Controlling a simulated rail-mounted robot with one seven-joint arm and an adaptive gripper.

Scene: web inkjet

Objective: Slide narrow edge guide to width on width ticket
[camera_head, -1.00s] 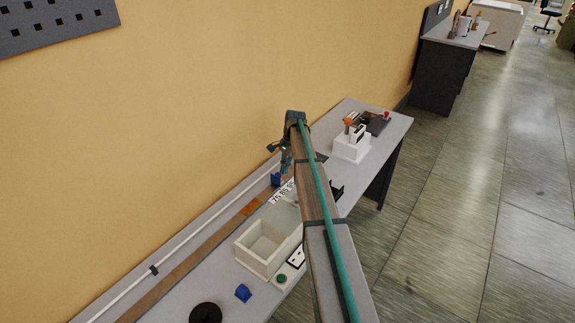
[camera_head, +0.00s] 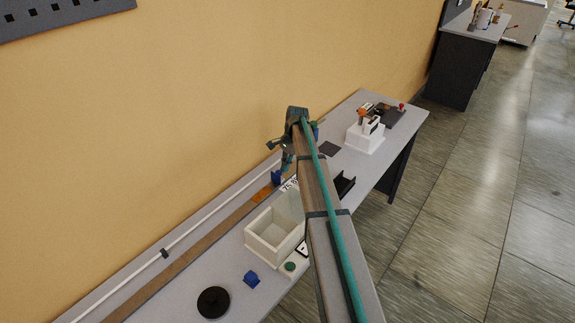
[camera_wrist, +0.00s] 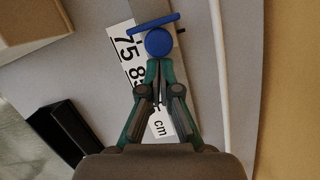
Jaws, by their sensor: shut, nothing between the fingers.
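The blue edge guide (camera_wrist: 158,42) has a round knob and a crossbar, and sits on a flat strip at the top of the wrist view. It also shows in the head view (camera_head: 277,179), below my gripper. My gripper (camera_wrist: 158,63) is shut and empty, with its fingertips right at the knob; I cannot tell whether they touch it. A brown rail (camera_head: 190,258) with an orange section (camera_head: 263,194) runs towards the near left. No legible width ticket shows.
A white rod (camera_head: 205,230) runs beside the rail along the wall. An open white box (camera_head: 262,256), a loose blue piece (camera_head: 251,279), a black disc (camera_head: 213,302) and a green button (camera_head: 290,266) are nearer. A black holder (camera_head: 344,184) and a white device (camera_head: 364,140) are farther along.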

